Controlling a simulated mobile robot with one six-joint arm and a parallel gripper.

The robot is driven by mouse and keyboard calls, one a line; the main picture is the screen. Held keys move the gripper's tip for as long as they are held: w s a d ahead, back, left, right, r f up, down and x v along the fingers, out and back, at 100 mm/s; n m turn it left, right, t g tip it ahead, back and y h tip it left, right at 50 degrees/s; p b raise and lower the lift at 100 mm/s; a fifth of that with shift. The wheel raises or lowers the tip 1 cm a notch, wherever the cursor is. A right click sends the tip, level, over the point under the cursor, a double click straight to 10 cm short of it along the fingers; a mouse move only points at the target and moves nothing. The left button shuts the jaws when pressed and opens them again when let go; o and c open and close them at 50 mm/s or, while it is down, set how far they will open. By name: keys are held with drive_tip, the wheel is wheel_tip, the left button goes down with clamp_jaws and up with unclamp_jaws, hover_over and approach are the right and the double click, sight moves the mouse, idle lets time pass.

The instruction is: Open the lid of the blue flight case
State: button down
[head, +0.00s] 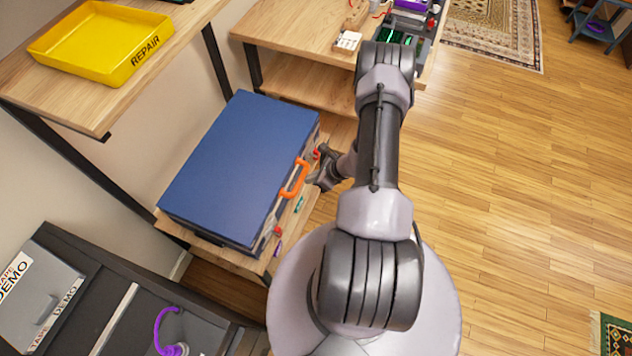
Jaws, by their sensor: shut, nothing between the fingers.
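The blue flight case (240,165) lies on a low wooden shelf left of the middle in the head view. Its blue lid is flat and closed. An orange handle (294,178) is on its right-hand side, with a red latch (317,154) near the far end and another red latch (278,232) near the close end. My gripper (314,180) is beside that side of the case, just right of the handle near the far latch. It is shut and holds nothing. I cannot tell whether it touches the case. My arm hides part of the space behind the gripper.
A yellow tray marked REPAIR (100,45) sits on a higher shelf at upper left. A workbench (290,25) with small gear stands behind the case. The wooden floor (520,190) at right is clear.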

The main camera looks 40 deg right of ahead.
drive_tip(key=shift+r, duration=0.1)
drive_tip(key=w+a+r+p, duration=0.2)
drive_tip(key=w+r+p, duration=0.25)
drive_tip(key=r, duration=0.45)
drive_tip(key=w+a+r+g+p, duration=0.1)
drive_tip(key=w+r+p, duration=0.2)
drive_tip(key=r+p, duration=0.45)
drive_tip(key=w+a+r+p, duration=0.2)
drive_tip(key=w+r+p, duration=0.2)
drive_tip(key=r, duration=0.7)
drive_tip(key=w+a+r+p, duration=0.3)
drive_tip(key=w+r+p, duration=0.3)
drive_tip(key=w, duration=0.3)
drive_tip(key=shift+w+a+r+h+p, duration=0.2)
drive_tip(key=shift+w+a+h+p, duration=0.15)
drive_tip(key=shift+a+p, duration=0.1)
drive_tip(key=shift+r, duration=0.1)
